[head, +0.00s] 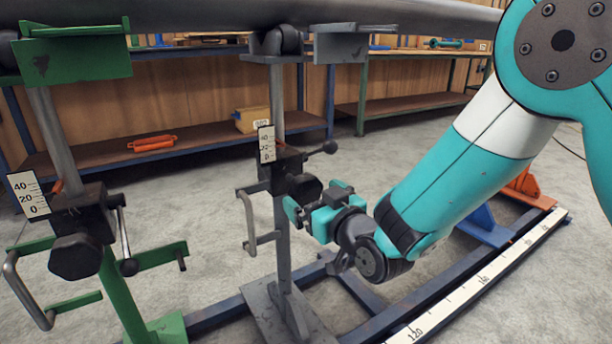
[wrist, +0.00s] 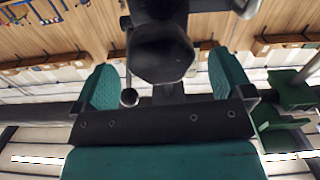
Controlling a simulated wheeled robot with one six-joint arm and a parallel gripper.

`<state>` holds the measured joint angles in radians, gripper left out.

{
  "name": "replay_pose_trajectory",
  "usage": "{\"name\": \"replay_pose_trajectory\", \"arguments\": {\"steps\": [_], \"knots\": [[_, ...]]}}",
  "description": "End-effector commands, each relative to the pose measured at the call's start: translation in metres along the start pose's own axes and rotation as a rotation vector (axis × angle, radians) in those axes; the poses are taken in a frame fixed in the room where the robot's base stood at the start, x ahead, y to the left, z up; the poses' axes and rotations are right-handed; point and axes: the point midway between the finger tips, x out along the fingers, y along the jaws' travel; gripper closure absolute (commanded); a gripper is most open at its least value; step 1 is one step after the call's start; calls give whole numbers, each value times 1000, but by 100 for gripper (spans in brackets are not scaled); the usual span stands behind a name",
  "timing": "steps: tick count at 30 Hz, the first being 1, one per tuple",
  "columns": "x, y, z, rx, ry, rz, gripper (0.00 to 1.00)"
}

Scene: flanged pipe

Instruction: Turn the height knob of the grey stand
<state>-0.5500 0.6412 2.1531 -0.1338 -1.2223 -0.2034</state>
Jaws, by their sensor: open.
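The grey stand (head: 279,240) stands upright in the middle of the head view, on a flat grey base. Its height knob (head: 305,187) is a dark faceted knob on the black clamp block of the post. In the wrist view the knob (wrist: 160,54) shows between the two teal fingers, with a gap on each side. My gripper (head: 313,197) is open at the knob in the head view, coming from the right; its fingers (wrist: 163,78) do not appear to touch the knob. How deep the knob sits between them is hard to tell.
A green stand (head: 125,300) with a similar dark knob (head: 76,257) is at the left. A long grey pipe (head: 200,14) runs overhead. A bent handle (head: 250,225) and a ball-ended lever (head: 325,149) flank the knob. Blue floor rails and a ruler (head: 480,280) lie below.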

Motion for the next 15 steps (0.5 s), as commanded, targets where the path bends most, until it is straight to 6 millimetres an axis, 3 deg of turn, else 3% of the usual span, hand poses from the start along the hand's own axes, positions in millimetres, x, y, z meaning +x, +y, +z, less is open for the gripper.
{"name": "replay_pose_trajectory", "arguments": {"steps": [6, 15], "knots": [[30, 0, 3, 0, 0, 1, 2], [37, 0, 2, 1, -2, 1, 2]]}}
